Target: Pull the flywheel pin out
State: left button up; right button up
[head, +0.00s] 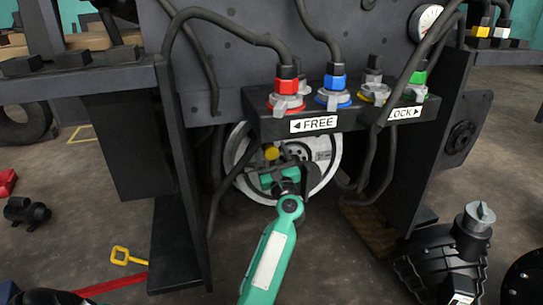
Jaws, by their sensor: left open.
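The flywheel (331,170) is a pale, round disc set low in the recess under the valve block. A small yellow knob (271,153), which looks like the head of the flywheel pin, stands out at its upper left part. My left gripper (280,165) is in front of the flywheel, just below and right of the knob. It is open, its dark fingers close to the knob. Whether they touch it I cannot tell. My green wrist and arm hide the lower middle of the flywheel. My right gripper is not in view.
The valve block with red, blue, yellow and green couplings and a FREE label (314,124) overhangs the flywheel. Black hoses (222,185) hang on both sides. Dark side plates (183,190) bound the recess. A yellow handled piece (126,257) lies on the floor; a black housing (445,262) stands right.

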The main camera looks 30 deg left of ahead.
pick_arm(q)
jog(key=shift+w+a+r, duration=0.1)
jog(key=shift+c, duration=0.4)
grip_shut()
jog(key=shift+s+d, duration=0.75)
jog(key=shift+d, duration=0.25)
jog(key=shift+o, duration=0.4)
grip_release()
jog(key=shift+s, duration=0.15)
jog(key=shift+d+p, duration=0.15)
jog(key=shift+p, duration=0.15)
jog(key=p+v, duration=0.2)
jog(key=v, duration=1.1)
jog(key=shift+s+d+f+p, duration=0.2)
jog(key=shift+p, duration=0.2)
